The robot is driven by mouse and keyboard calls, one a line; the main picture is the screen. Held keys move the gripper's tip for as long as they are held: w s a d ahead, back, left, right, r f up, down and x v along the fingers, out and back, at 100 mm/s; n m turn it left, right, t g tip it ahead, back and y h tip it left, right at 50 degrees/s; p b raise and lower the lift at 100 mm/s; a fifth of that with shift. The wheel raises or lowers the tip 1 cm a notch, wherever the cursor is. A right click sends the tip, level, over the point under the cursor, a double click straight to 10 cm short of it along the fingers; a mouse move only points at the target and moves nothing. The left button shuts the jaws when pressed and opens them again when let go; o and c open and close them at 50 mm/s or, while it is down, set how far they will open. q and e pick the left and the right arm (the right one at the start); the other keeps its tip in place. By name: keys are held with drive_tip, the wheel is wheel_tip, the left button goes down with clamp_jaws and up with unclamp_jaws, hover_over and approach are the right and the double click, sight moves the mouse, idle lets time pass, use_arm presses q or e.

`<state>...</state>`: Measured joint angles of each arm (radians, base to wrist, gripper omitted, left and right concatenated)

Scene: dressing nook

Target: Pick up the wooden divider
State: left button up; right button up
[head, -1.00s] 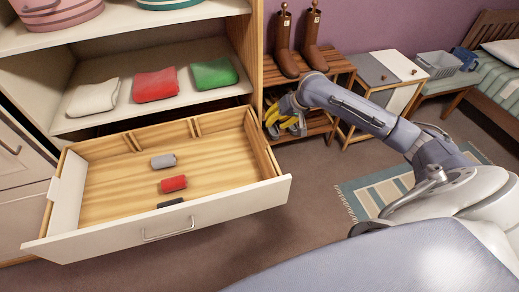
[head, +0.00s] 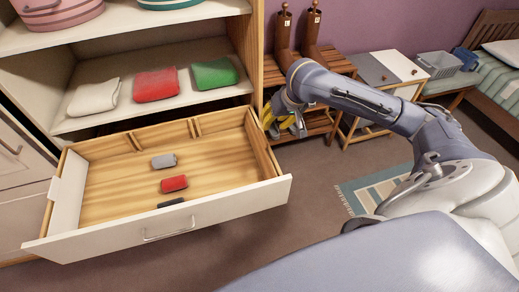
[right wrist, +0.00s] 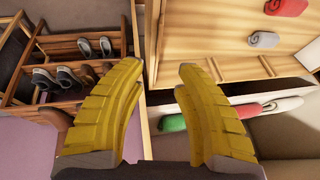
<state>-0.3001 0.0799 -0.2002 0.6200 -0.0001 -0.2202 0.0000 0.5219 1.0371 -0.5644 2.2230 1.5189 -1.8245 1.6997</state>
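I cannot make out a separate wooden divider in either view. The open wooden drawer (head: 120,190) has short wooden strips (head: 195,128) on its back inner wall; the drawer also shows at the upper right of the right wrist view (right wrist: 210,27). My right gripper (head: 285,126) is beside the drawer's right side, in front of the shoe rack. In the right wrist view its yellow fingers (right wrist: 160,66) are apart with nothing between them. The links of my right arm partly hide this gripper in the head view. My left gripper is not in view.
The drawer holds a grey roll (head: 163,160), a red roll (head: 174,184) and a dark item (head: 170,203). Folded white, red (head: 155,85) and green cloths lie on the shelf above. The shoe rack (head: 318,122) bears brown boots. The drawer floor is mostly bare.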

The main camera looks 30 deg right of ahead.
sight(264, 136)
drive_tip(key=shift+x, duration=5.6)
clamp_jaws()
